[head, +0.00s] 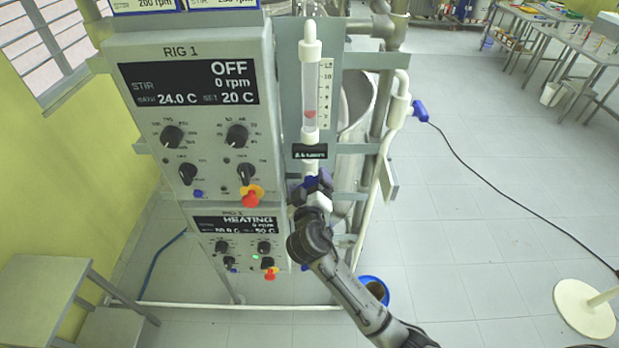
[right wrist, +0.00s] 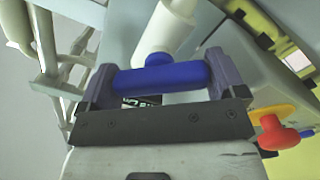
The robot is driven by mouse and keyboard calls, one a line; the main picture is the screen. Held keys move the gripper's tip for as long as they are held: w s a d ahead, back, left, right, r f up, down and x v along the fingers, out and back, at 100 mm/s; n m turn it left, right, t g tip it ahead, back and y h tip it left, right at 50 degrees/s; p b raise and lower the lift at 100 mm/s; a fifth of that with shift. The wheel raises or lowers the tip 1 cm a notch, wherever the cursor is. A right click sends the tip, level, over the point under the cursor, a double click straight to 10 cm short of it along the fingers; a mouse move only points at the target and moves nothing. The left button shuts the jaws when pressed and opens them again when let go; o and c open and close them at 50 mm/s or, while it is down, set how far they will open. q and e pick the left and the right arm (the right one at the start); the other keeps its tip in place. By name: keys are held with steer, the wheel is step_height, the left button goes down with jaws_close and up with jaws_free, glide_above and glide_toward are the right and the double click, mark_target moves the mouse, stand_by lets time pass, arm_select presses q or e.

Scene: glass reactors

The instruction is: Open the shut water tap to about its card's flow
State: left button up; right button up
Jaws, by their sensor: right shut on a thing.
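The water tap's blue handle (right wrist: 160,76) lies crosswise between the two fingers of my right gripper (right wrist: 165,84) in the right wrist view, gripped at its ends. In the head view my right gripper (head: 314,186) is at the tap, below the clear flow tube (head: 310,85), and mostly hides the handle. A red float (head: 310,113) sits low in the tube, beside a numbered scale (head: 325,92). A small dark display (head: 310,151) under the tube is too small to read. Cards (head: 145,5) at the top edge are cut off; no flow figure shows. My left gripper is not in view.
The RIG 1 box (head: 200,110) stands just left of the tap, with a red stop button (head: 251,197) near my gripper. A lower box (head: 240,240) reads HEATING.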

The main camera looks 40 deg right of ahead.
steer(key=n+p, duration=0.2)
steer(key=n, duration=0.2)
steer(key=shift+r+p, duration=0.15)
steer(key=shift+p, duration=0.2)
steer(key=shift+n+p, duration=0.65)
steer(key=shift+n, duration=0.45)
steer(key=o, duration=0.6)
steer(key=shift+o, duration=0.2)
steer(key=shift+a+f, duration=0.1)
steer(key=shift+f, duration=0.1)
steer(key=b+v, duration=0.3)
steer(key=v, duration=1)
steer(key=shift+s, duration=0.35)
steer(key=shift+a, duration=0.15)
